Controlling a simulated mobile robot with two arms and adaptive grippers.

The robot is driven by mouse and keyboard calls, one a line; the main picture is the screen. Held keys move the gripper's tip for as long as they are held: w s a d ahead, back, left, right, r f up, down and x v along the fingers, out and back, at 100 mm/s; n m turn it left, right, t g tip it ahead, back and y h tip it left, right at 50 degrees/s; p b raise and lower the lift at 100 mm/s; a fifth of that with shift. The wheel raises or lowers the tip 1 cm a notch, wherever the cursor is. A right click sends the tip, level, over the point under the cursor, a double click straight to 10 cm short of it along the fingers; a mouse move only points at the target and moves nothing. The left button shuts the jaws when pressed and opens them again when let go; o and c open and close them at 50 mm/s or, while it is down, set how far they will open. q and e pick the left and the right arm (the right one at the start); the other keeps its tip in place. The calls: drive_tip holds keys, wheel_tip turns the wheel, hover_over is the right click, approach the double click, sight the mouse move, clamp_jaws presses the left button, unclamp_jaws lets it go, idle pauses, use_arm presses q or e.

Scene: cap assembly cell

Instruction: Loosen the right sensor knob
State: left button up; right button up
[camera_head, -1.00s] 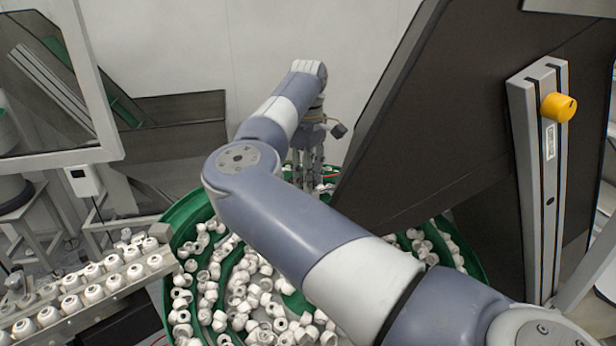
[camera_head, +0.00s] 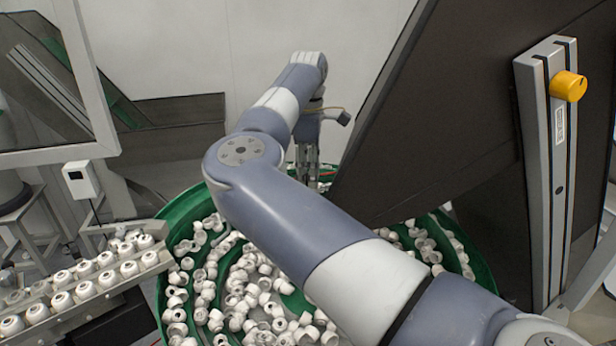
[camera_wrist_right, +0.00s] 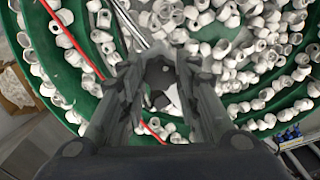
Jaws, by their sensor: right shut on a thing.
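My right gripper (camera_head: 308,172) reaches down over the far side of the green bowl, partly hidden by its own arm in the head view. In the right wrist view the gripper (camera_wrist_right: 158,76) has its two fingers on either side of a dark knob (camera_wrist_right: 160,68), and it is shut on it. The knob is in shadow, so its contact with each finger is hard to make out. A metal rod (camera_wrist_right: 131,24) and a thin red line (camera_wrist_right: 74,42) run close by. My left gripper is not in view.
The green bowl (camera_head: 183,212) holds many white caps. A large dark panel (camera_head: 440,130) leans close to my right arm. A grey post (camera_head: 546,150) with a yellow knob (camera_head: 568,86) stands at the right. A rail with rows of caps (camera_head: 95,309) is at lower left.

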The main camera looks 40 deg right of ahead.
sight(307, 177)
drive_tip(key=shift+n, duration=0.6)
drive_tip(key=o, duration=1.1)
wheel_tip(307, 177, up, 8)
drive_tip(key=shift+f, duration=0.25)
